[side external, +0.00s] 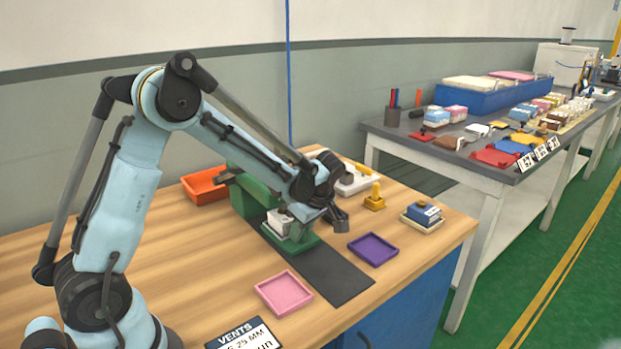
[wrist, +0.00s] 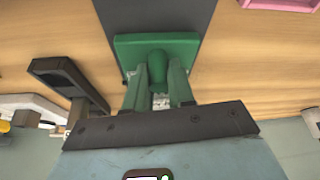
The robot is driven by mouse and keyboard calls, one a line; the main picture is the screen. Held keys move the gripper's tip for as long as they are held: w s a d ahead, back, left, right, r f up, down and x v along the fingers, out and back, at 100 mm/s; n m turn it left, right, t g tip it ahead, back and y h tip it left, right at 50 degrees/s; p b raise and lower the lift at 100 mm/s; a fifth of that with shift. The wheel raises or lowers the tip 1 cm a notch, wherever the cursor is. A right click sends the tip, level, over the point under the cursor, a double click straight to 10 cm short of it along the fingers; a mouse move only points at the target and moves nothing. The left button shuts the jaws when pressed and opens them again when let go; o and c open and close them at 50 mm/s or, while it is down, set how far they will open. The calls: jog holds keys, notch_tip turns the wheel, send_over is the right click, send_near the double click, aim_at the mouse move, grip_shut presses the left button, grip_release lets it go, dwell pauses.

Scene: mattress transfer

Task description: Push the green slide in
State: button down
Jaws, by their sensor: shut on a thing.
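The green slide (side external: 297,245) is a flat plate on a dark strip at the foot of a green fixture (side external: 242,202). The wrist view shows the slide's plate (wrist: 130,47) with a rounded green knob (wrist: 157,66) at its middle. My gripper (wrist: 157,78) is over the slide, its two fingers on either side of the knob and shut on it. In the side view my gripper (side external: 291,215) comes down over the slide beside a whitish block (side external: 278,222). The wrist partly hides the fixture and slide, so how far the slide sits in is unclear.
A pink tray (side external: 283,293) and a purple tray (side external: 373,249) flank the dark strip (side external: 330,277). An orange tray (side external: 204,190) is behind, a yellow stamp-like piece (side external: 374,198) and a tray with a blue block (side external: 424,212) to the right. The strip's front is clear.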

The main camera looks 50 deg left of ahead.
jog(key=shift+a, duration=0.4)
jog(key=c, duration=1)
grip_release()
jog(key=shift+d+r, duration=0.1)
jog(key=shift+d+r, duration=0.15)
jog(key=shift+r, duration=0.15)
jog(key=v, duration=1.1)
jog(key=shift+r, duration=0.1)
